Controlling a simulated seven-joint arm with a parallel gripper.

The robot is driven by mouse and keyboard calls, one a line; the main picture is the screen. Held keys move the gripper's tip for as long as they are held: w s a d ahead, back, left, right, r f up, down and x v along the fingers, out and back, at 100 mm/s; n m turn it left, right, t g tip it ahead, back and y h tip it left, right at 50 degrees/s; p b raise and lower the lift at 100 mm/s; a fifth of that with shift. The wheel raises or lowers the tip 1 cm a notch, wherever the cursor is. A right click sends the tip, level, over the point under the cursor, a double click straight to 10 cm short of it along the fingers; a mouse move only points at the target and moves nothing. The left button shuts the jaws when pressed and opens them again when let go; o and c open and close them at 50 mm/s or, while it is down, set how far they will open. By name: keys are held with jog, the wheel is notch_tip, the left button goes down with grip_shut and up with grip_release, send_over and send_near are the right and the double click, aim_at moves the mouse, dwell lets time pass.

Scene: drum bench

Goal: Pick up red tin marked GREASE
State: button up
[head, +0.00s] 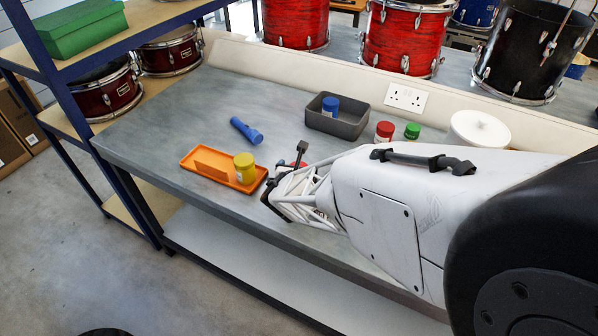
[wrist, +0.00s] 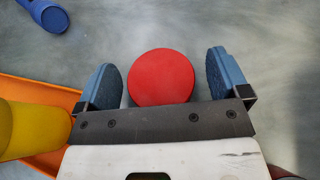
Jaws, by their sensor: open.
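A round red tin top (wrist: 161,77) shows from above in the wrist view, standing on the grey bench between the two blue finger pads of my gripper (wrist: 160,84). The gripper is open, with a narrow gap on each side of the tin. No label shows from this angle, so I cannot read GREASE.
The orange tray (head: 190,162) holds a yellow tin (head: 244,168) close to my gripper's left side. A blue torch (head: 246,131) lies behind. The grey bin (head: 352,127) holds a blue tin (head: 330,106).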

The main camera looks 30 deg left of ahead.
jog(key=c, duration=1)
jog(key=shift+c, duration=0.2)
jog(key=shift+r, duration=0.1)
jog(key=shift+r, duration=4.95)
